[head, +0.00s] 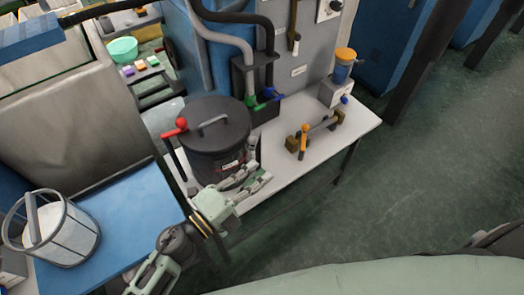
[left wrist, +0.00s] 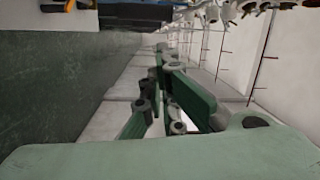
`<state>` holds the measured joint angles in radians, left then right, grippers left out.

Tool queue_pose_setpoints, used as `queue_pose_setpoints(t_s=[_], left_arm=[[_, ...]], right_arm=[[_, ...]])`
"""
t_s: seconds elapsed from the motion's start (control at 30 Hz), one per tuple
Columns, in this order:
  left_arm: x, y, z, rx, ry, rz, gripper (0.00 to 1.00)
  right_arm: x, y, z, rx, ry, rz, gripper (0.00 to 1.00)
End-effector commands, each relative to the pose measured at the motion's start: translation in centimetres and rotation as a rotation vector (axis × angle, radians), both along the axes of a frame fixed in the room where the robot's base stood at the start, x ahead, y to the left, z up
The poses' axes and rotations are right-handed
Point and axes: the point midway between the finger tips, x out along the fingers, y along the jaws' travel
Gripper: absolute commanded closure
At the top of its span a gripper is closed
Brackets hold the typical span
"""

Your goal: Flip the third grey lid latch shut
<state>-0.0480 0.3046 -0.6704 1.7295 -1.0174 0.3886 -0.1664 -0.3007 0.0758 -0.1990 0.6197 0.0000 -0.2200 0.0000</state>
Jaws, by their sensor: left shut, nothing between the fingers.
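A dark grey round pot (head: 200,165) stands on the white table, with its lid (head: 190,128) on and a grey bar handle (head: 213,121) across the top. No grey lid latch can be made out clearly; the pot's near right side is partly hidden by my gripper. My left gripper (head: 262,170) is beside the pot's right front side, close to its wall; whether it touches cannot be told. It is shut and empty. Its fingers (left wrist: 172,105) fill the middle of the left wrist view, which shows no pot. My right gripper is not in view.
A red-handled lever (head: 174,129) stands left of the pot. Hoses with green and blue ends (head: 262,98) hang behind it. An orange-knobbed brass fitting (head: 303,140) lies to the right on the white table (head: 352,122).

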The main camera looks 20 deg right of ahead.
Motion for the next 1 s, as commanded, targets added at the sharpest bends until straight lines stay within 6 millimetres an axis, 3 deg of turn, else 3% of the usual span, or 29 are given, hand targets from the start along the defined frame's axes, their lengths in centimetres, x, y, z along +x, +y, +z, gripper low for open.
queue_pose_setpoints(t_s=[0.3, 0.6, 1.0], left_arm=[[3.5, -6.1, 0.8, -0.004, 0.001, 0.0, 1.0], [5.8, -3.4, -0.2, 0.001, 0.001, 0.001, 1.0], [6.0, -3.0, -0.3, 0.0, 0.001, 0.0, 1.0]], right_arm=[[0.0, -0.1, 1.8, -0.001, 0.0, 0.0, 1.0], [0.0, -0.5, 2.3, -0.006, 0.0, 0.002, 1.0], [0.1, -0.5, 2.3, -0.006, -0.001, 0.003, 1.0]])
